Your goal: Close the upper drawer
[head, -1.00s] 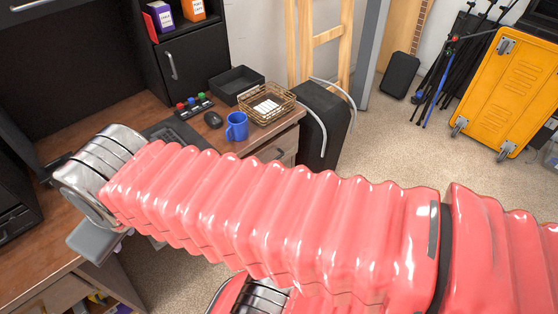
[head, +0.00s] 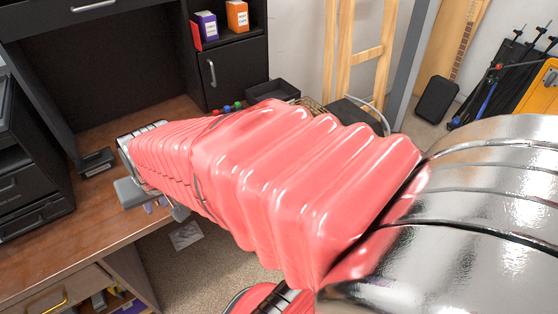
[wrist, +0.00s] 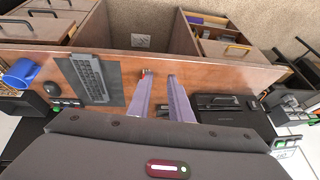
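The wooden desk (wrist: 120,62) carries a keyboard (wrist: 88,78), a blue mug (wrist: 20,73) and a mouse (wrist: 52,88). More drawers (wrist: 40,28) stand at the left of the wrist view. Between the two drawer stacks is open floor (wrist: 150,22).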

